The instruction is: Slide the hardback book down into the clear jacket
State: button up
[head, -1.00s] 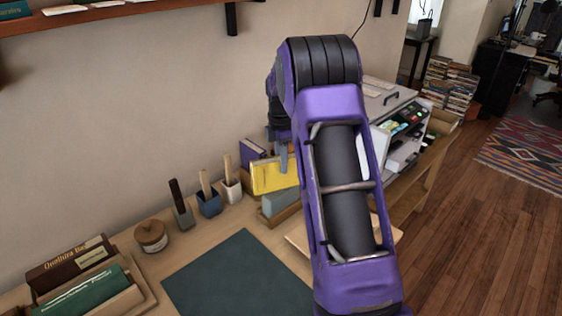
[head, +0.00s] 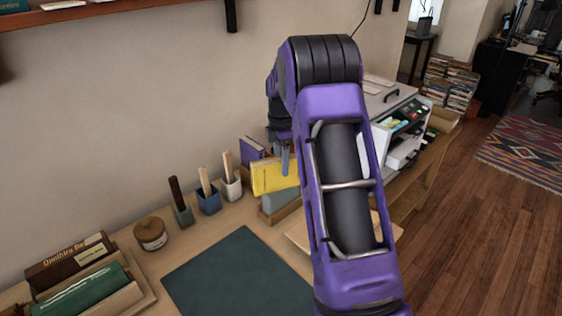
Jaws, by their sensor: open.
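A yellow book (head: 268,180) stands among a row of books at the back of the desk, partly hidden by my arm. My gripper (head: 285,162) points down at its top edge, open; only part of the fingers shows, and I cannot tell if they touch the book. Other possible hardbacks are a purple book (head: 252,149) behind the yellow one, and a brown book (head: 70,262) and a green book (head: 85,292) in a wooden holder at front left. I cannot make out the clear jacket for certain.
A dark green mat (head: 237,275) lies clear on the desk. A round lidded jar (head: 151,234) and several small pots with upright handles, such as the blue pot (head: 209,201), line the wall side. A grey-blue block (head: 278,200) sits in a wooden holder below the yellow book.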

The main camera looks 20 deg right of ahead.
notch_tip(320, 180, up, 13)
jog(key=p, duration=0.1)
jog(key=shift+r, duration=0.15)
dwell(0.5)
